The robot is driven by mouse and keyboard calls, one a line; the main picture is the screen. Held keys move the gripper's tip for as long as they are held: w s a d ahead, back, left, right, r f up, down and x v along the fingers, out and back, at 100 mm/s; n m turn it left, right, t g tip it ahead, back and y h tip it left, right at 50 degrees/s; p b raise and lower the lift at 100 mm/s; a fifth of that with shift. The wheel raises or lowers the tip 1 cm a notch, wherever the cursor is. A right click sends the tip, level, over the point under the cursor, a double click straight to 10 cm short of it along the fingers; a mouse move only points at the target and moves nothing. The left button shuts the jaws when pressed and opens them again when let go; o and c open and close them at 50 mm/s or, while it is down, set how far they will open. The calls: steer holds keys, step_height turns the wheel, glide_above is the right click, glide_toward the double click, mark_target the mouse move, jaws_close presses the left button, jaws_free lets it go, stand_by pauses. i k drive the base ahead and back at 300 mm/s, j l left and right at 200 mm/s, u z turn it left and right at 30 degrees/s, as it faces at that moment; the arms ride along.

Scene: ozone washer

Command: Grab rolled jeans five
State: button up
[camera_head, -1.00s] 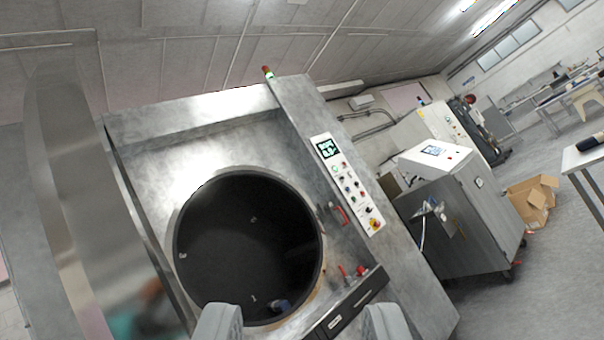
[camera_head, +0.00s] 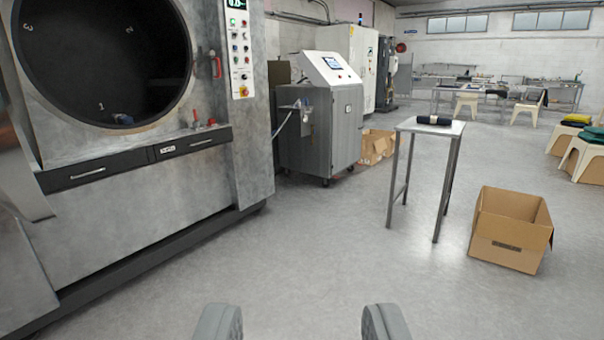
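One dark rolled pair of jeans (camera_head: 434,120) with a pale band lies on a small white-topped table (camera_head: 455,128) with metal legs, right of centre. I cannot read any number on it. My gripper (camera_head: 301,325) shows as two grey fingers at the bottom edge, wide apart, with bare floor between them. It is open, empty and far from the rolled jeans. The big washer (camera_head: 245,150) stands at the left with its round dark drum opening (camera_head: 100,55). A small bluish item (camera_head: 122,119) lies low inside the drum, too small to make out.
An open cardboard box (camera_head: 505,250) stands on the floor right of the small table. A grey control cabinet (camera_head: 320,130) on casters stands beside the washer. Stools with folded cloths (camera_head: 585,150) are at the far right. The floor in front is clear.

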mark_target(120, 119)
steer(key=u, duration=1.4)
steer(key=i+l+z, duration=0.35)
steer(key=i, duration=0.8)
steer(key=i+l+z, duration=0.15)
steer(key=i, duration=0.85)
steer(key=i+l+u, duration=0.2)
steer(key=i, duration=0.25)
steer(key=i+l+u, duration=0.2)
steer(key=i, duration=0.25)
steer(key=i+z, duration=0.15)
steer(key=i, duration=0.3)
steer(key=i+j+z, duration=0.2)
steer(key=i, duration=0.25)
steer(key=i+j+z, duration=0.15)
steer(key=i, duration=0.25)
steer(key=i+j, duration=0.1)
steer(key=j, duration=0.2)
steer(key=i+j, duration=0.15)
steer(key=j, duration=0.2)
steer(key=i+j+z, duration=0.1)
steer(key=j, duration=0.2)
steer(key=i+j, duration=0.1)
steer(key=j, duration=0.2)
